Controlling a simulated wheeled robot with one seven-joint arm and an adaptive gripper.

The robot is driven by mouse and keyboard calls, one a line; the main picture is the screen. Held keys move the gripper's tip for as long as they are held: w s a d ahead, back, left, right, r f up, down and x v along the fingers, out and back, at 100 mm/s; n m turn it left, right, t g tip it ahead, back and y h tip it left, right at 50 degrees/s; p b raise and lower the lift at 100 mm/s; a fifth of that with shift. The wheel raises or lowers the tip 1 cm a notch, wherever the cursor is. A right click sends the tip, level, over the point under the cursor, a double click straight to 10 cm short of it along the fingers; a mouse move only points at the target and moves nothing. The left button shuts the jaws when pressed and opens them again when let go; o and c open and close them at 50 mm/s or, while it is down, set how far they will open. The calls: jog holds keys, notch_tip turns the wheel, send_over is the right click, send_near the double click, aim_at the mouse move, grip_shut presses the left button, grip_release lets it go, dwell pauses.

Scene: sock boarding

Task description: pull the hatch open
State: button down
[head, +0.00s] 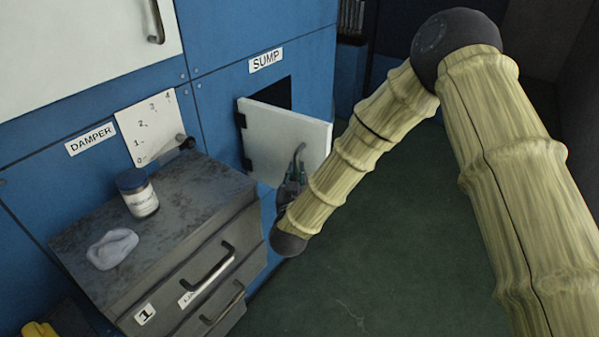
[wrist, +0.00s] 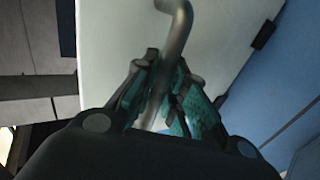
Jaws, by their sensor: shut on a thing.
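The hatch (head: 270,137) is a white door hinged on its left side, below the SUMP label (head: 266,60). It stands partly open, swung out from the blue wall, and a dark opening (head: 273,93) shows behind its top edge. My gripper (head: 294,177) is at the lower right of the door, shut on its grey bar handle (head: 299,152). In the wrist view the teal-padded fingers (wrist: 166,95) close around the handle (wrist: 176,28), with the white hatch face (wrist: 115,50) behind them. The handle's lower end is hidden by the gripper.
A grey drawer cabinet (head: 165,245) stands left of the hatch, with a jar (head: 138,193) and a pale crumpled cloth (head: 112,248) on top. A DAMPER label and lever (head: 165,149) are on the wall above it. The green floor (head: 390,250) to the right is clear.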

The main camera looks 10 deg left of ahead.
jog(key=shift+s+a, duration=0.25)
jog(key=shift+s, duration=0.1)
jog(key=c, duration=1.5)
grip_release()
jog(key=shift+o, duration=0.2)
jog(key=shift+s, duration=0.1)
jog(key=s, duration=1.1)
jog(key=shift+s+d, duration=0.4)
